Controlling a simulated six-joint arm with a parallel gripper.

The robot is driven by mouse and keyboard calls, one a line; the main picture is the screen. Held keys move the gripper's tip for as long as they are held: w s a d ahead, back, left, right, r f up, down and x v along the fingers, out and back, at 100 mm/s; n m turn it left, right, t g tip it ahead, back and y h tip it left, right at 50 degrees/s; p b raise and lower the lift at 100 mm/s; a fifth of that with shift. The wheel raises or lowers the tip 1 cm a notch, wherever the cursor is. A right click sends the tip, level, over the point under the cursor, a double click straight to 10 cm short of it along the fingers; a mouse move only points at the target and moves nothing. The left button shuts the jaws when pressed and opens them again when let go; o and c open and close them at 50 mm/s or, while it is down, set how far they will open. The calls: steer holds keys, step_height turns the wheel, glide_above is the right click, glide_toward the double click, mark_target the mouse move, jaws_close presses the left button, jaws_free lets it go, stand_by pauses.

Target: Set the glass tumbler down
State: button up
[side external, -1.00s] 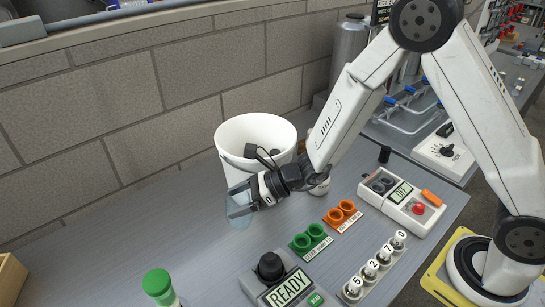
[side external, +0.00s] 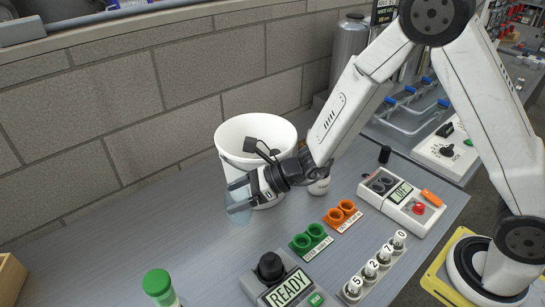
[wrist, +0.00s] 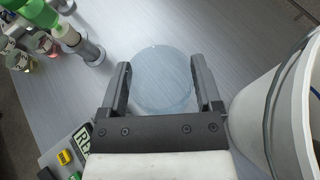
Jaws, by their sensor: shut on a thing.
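The glass tumbler (side external: 239,203) is clear and pale blue, and it is held in my gripper (side external: 240,196) in the side view. In the wrist view the tumbler (wrist: 163,78) shows as a round, see-through shape between the two dark fingers of my gripper (wrist: 163,82). The fingers are shut on it, one on each side. I cannot tell clearly whether its base touches the grey bench (side external: 90,240).
A white bucket (side external: 232,133) stands close behind my gripper. Green (side external: 310,238) and orange (side external: 342,213) ring holders, a READY device (side external: 288,287) and a green-capped bottle (side external: 157,283) stand nearer the front. Bench left of the tumbler is clear.

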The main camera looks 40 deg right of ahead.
step_height(320, 180, up, 18)
steer(key=f, duration=0.1)
steer(key=w+d+m+t+h, duration=0.2)
steer(key=d+m+h, duration=0.1)
steer(key=d, duration=1)
steer(key=w+d+m+t+h, duration=0.2)
steer(key=w+d+m, duration=0.1)
steer(key=d, duration=0.9)
steer(key=s+d+m+t+h, duration=0.1)
steer(key=s+d+m+h, duration=0.15)
steer(key=d, duration=0.65)
steer(key=s+d+m+t+h, duration=0.1)
steer(key=s+d+m+h, duration=0.15)
steer(key=d, duration=0.55)
step_height(320, 180, down, 19)
steer(key=shift+f+n+y, duration=0.2)
steer(key=shift+n+y, duration=0.1)
steer(key=shift+n, duration=0.1)
steer(key=shift+f, duration=2.2)
steer(key=shift+f, duration=0.1)
